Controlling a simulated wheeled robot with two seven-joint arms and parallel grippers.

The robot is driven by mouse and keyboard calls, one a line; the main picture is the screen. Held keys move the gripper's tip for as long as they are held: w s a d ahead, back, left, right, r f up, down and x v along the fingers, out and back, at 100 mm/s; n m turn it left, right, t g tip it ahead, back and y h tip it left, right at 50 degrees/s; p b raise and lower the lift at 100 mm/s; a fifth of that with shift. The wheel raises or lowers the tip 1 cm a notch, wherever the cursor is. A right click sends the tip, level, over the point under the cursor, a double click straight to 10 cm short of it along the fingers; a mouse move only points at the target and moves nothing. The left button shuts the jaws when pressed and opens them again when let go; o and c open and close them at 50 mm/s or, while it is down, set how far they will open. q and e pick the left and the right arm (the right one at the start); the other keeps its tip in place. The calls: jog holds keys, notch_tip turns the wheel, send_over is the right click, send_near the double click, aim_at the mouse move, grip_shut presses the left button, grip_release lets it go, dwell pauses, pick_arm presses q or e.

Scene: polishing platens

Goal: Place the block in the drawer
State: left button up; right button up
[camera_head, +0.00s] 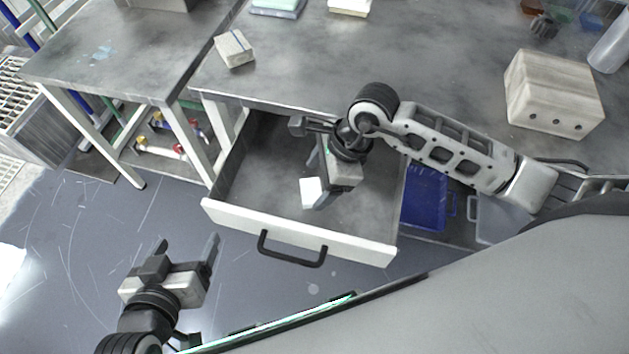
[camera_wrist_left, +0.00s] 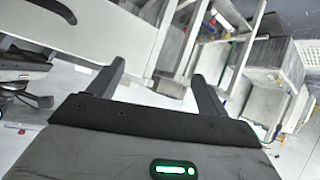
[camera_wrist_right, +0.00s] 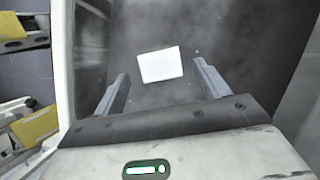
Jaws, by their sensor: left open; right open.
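The drawer (camera_head: 350,243) is pulled open below the grey table, its white front and black handle facing me. A small white block (camera_head: 311,192) lies on the drawer floor. It also shows in the right wrist view (camera_wrist_right: 160,62), ahead of and between the fingers, not touching them. My right gripper (camera_head: 317,180) is open and empty, pointing down into the drawer beside the block. Its wrist hides part of the drawer floor. My left gripper (camera_head: 188,243) is open and empty, outside the drawer to the left, above the floor. In the left wrist view the drawer front (camera_wrist_left: 110,35) fills the upper left.
A pale beige block (camera_head: 234,49) lies on the table's left edge. A larger box with holes (camera_head: 553,95) stands at the right. A blue bin (camera_head: 425,195) sits below the table, right of the drawer. A second table (camera_head: 110,60) stands at the left.

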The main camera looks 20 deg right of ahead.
jog(key=v, duration=0.9)
jog(key=shift+r, duration=0.2)
